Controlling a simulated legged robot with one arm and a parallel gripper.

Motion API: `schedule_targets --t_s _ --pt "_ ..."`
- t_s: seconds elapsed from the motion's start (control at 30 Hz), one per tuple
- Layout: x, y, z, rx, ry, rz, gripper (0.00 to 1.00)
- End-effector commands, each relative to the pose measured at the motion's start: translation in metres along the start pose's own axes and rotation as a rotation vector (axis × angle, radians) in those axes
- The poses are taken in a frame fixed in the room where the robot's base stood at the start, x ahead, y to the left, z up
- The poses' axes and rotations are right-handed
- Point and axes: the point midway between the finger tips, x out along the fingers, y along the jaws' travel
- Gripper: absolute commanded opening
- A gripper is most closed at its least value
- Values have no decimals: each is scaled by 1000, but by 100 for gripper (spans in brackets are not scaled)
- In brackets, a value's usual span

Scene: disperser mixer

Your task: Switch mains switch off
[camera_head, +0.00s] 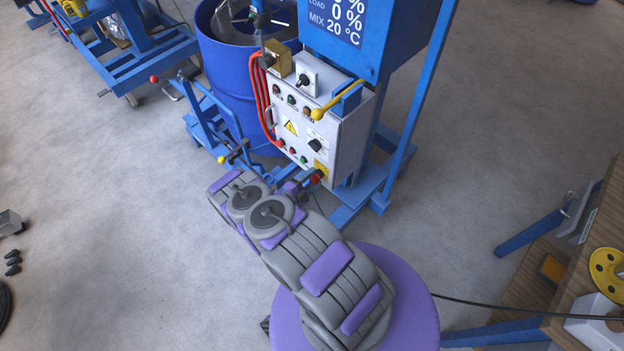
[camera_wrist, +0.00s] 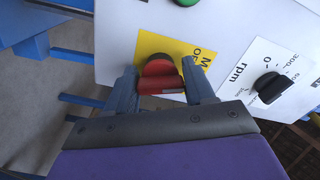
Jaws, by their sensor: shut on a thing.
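The mains switch is a red rotary knob (camera_wrist: 160,72) on a yellow plate (camera_wrist: 190,52) with black lettering, partly hidden. It sits at the lower right of the grey control box (camera_head: 338,135), and its yellow plate also shows in the head view (camera_head: 322,168). My gripper (camera_wrist: 161,88) has one finger on each side of the red knob and is shut on it. In the wrist view the knob's grip bar lies roughly level across the picture. In the head view my gripper (camera_head: 308,182) is at the box's lower front and small.
A black rpm dial (camera_wrist: 270,88) is close to the right finger in the wrist view. A yellow lever (camera_head: 335,101) juts from the box top. Red cables (camera_head: 258,105) run down its left side beside the blue drum (camera_head: 232,80). Open floor lies left.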

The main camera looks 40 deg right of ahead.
Motion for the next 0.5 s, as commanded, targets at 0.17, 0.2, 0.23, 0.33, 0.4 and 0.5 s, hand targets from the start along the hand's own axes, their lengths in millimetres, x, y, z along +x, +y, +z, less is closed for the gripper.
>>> schedule_targets --t_s 0.17,0.2,0.23,0.33,0.4,0.5 --pt "-3 3 4 -1 -14 6 23" --pt "-3 3 4 -1 -14 7 23" --pt "-3 3 4 -1 -14 7 23" --pt "-3 3 4 -1 -14 7 23" --pt "-3 4 4 -2 -14 7 23" --pt "-3 4 4 -1 -14 7 54"
